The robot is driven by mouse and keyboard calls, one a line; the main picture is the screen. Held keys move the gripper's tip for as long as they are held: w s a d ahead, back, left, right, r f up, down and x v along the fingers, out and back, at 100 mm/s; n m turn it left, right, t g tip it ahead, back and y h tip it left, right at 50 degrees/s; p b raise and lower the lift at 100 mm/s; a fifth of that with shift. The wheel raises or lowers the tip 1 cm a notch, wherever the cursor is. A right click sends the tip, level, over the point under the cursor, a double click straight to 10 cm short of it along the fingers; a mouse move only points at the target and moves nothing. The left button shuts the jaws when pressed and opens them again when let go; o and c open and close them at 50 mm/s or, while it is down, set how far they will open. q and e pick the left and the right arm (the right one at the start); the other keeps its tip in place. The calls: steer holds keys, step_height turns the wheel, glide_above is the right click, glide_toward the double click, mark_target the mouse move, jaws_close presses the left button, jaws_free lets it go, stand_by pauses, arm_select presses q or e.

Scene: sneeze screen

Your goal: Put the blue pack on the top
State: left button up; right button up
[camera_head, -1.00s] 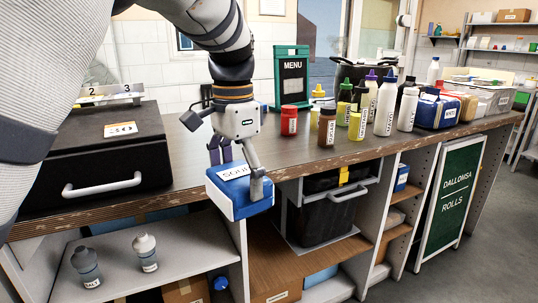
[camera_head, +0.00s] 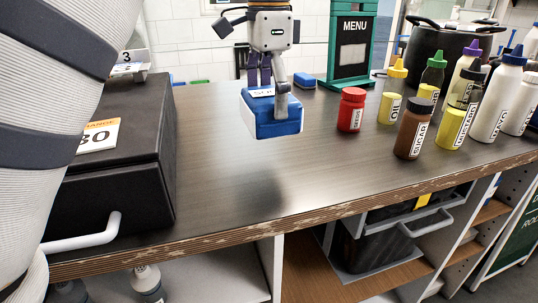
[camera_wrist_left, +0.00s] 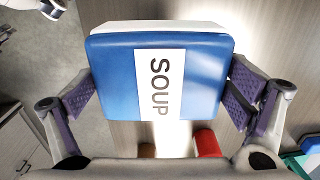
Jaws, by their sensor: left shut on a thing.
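The blue pack (camera_head: 272,122) has a white label and white sides. My left gripper (camera_head: 268,98) is shut on it and holds it over the dark counter top (camera_head: 225,180), with a shadow on the counter below it. In the left wrist view the pack (camera_wrist_left: 205,75) sits between both fingers, and its label reads SOUP. My right gripper is not in view.
A red jar (camera_head: 352,110), a brown sugar bottle (camera_head: 413,128) and several other bottles stand to the right. A black case (camera_head: 120,150) is at the left. A green menu board (camera_head: 352,45) stands behind. The counter's middle is clear.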

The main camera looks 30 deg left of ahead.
arm_select(q)
steer(key=f, duration=0.9)
steer(key=shift+s+d+f, duration=0.1)
steer(key=shift+s+f, duration=0.1)
steer(key=shift+f, duration=0.1)
steer(key=o, duration=1.2)
step_height(320, 180, up, 12)
steer(key=shift+r, duration=0.1)
